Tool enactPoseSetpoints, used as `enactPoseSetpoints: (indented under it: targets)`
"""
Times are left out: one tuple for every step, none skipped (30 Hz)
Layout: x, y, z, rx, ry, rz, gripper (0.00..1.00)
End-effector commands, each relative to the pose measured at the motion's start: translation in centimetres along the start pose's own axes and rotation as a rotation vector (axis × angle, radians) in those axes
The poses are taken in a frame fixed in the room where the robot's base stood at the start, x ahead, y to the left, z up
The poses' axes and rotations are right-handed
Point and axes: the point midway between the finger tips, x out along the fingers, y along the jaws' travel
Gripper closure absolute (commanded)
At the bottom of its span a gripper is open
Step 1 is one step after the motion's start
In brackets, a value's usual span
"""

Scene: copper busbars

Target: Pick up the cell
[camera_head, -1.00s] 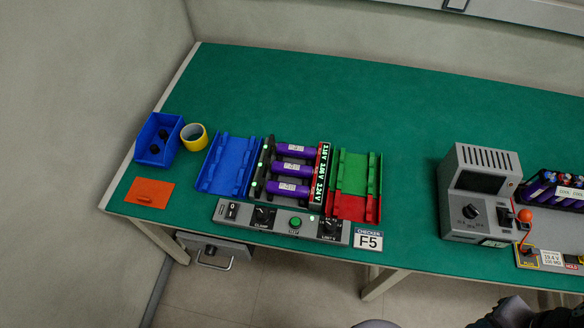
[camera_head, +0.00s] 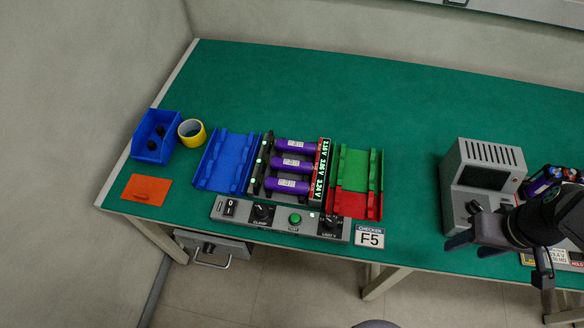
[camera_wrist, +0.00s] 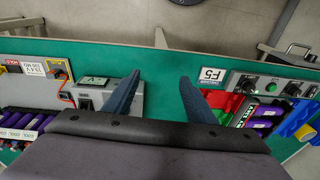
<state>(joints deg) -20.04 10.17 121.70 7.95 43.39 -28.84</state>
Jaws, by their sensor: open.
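Three purple cells lie side by side in the checker: a far cell (camera_head: 296,145), a middle cell (camera_head: 291,166) and a near cell (camera_head: 287,186). Green readouts (camera_head: 322,165) glow along their right ends. The checker's cells also show at the right edge of the wrist view (camera_wrist: 266,113), partly cut up by other parts. My gripper (camera_head: 498,262) is open and empty at the lower right in the head view, well right of the checker. In the wrist view its two fingers (camera_wrist: 160,84) stand apart over the table edge, with nothing between them.
A blue tray (camera_head: 224,162) lies left of the checker, a green and red tray (camera_head: 359,185) right of it. A control panel (camera_head: 281,222) fronts it. A grey instrument (camera_head: 484,165) stands near my gripper. A blue bin (camera_head: 156,136) and yellow roll (camera_head: 191,133) sit far left.

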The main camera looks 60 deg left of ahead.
Motion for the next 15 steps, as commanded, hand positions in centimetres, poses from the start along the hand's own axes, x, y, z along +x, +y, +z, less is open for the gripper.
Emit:
enactPoseSetpoints:
  targets:
    - [1.6,-2.1,-3.2,-0.143,0.015,-0.021,0.49]
    - [2.1,-3.4,-5.0,-0.228,0.027,-0.033,0.49]
    - [2.8,-5.3,-7.3,-0.341,0.045,-0.047,0.49]
    - [3.4,-6.9,-8.9,-0.425,0.059,-0.058,0.49]
    - [4.0,-8.6,-10.4,-0.511,0.073,-0.069,0.49]
    - [4.8,-11.1,-12.3,-0.623,0.092,-0.085,0.49]
    - [5.4,-13.0,-13.6,-0.708,0.108,-0.097,0.49]
    - [6.0,-15.0,-14.7,-0.79,0.123,-0.108,0.49]
    - [6.8,-17.8,-16.0,-0.896,0.145,-0.122,0.49]
    - [7.4,-19.8,-16.9,-0.973,0.162,-0.132,0.49]
    - [7.9,-21.8,-17.5,-1.045,0.178,-0.142,0.49]
    - [8.6,-24.4,-18.2,-1.137,0.199,-0.155,0.49]
    - [9.1,-26.2,-18.6,-1.202,0.214,-0.164,0.49]
    - [9.5,-28.0,-19.0,-1.261,0.229,-0.173,0.49]
    - [9.9,-30.1,-19.2,-1.333,0.248,-0.182,0.49]
